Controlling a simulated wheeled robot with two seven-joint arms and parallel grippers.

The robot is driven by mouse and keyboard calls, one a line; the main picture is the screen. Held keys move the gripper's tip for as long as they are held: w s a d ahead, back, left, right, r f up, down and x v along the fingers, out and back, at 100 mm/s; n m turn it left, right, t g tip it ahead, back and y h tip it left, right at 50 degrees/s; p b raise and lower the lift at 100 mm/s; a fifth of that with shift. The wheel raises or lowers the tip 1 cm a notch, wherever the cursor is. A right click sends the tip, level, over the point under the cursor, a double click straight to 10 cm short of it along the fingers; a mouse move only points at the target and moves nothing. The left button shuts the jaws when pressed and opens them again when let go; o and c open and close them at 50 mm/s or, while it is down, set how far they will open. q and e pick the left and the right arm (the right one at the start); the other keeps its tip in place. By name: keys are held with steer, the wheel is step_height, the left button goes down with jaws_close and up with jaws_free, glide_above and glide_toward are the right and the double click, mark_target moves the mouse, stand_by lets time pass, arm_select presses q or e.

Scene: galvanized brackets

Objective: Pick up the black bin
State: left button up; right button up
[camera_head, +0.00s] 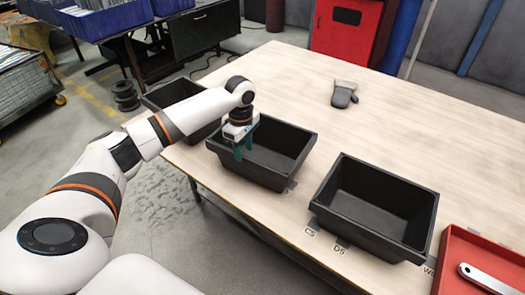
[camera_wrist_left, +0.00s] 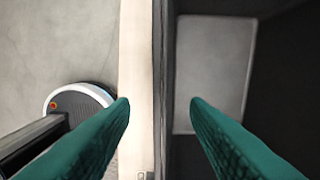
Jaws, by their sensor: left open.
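Three black open bins stand in a row along the near edge of the wooden table. My left gripper (camera_head: 239,150) is at the near left rim of the middle black bin (camera_head: 284,163), pointing down. Its green fingers are open. In the left wrist view my left gripper (camera_wrist_left: 160,102) has one finger on each side of the bin's wall (camera_wrist_left: 160,60). The right finger is over the bin's empty inside, the left finger outside it. I cannot tell whether either finger touches the wall. My right gripper is not in view.
My left arm partly covers the left black bin (camera_head: 172,92). The right black bin (camera_head: 372,207) stands apart, empty. A red tray (camera_head: 452,262) with a metal bracket (camera_head: 488,279) is at the right. A grey glove (camera_head: 344,94) lies farther back. The table (camera_head: 420,130) is mostly clear there.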

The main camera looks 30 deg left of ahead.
mark_target(245, 158)
arm_select(q)
step_height(245, 158, down, 5)
steer(key=shift+w+f, duration=0.15)
steer(key=shift+d, duration=0.1)
jaws_close()
